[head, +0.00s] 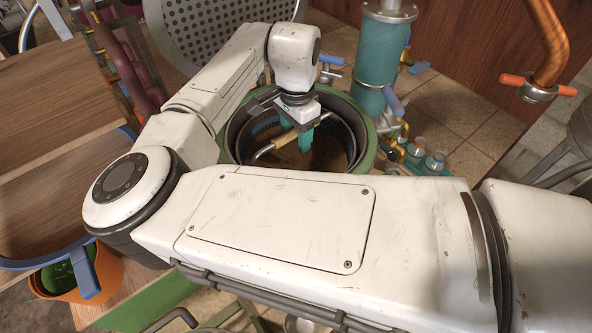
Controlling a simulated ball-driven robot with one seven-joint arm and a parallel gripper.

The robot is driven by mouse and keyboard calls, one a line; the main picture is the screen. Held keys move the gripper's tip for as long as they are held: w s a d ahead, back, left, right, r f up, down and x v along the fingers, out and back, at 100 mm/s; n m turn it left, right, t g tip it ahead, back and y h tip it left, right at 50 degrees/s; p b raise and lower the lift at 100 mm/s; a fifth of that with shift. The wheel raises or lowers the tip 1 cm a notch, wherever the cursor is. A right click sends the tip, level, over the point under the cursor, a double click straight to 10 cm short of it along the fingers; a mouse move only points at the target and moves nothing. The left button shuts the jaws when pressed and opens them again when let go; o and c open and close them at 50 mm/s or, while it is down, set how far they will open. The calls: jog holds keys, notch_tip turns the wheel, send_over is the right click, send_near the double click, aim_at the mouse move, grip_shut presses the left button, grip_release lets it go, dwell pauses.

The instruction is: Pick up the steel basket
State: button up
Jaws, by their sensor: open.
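The steel basket (330,150) is a dark round basket sitting inside a green-rimmed pot (371,143). Its handle has a wooden grip (287,142) and bent metal ends. My gripper (297,136) points down over the pot, with teal fingertips at the wooden grip. The fingers are open and appear to be around or beside the grip; I cannot tell whether they touch it. My forearm hides the near side of the pot and basket.
A teal cylinder (380,50) with blue-handled valves stands right behind the pot. A perforated round plate (215,30) leans behind my arm. A copper pipe (548,40) hangs at upper right. An orange pot (85,275) sits lower left.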

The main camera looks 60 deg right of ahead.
jog(key=shift+c, duration=0.3)
grip_shut()
jog(key=shift+r, duration=0.1)
dwell(0.4)
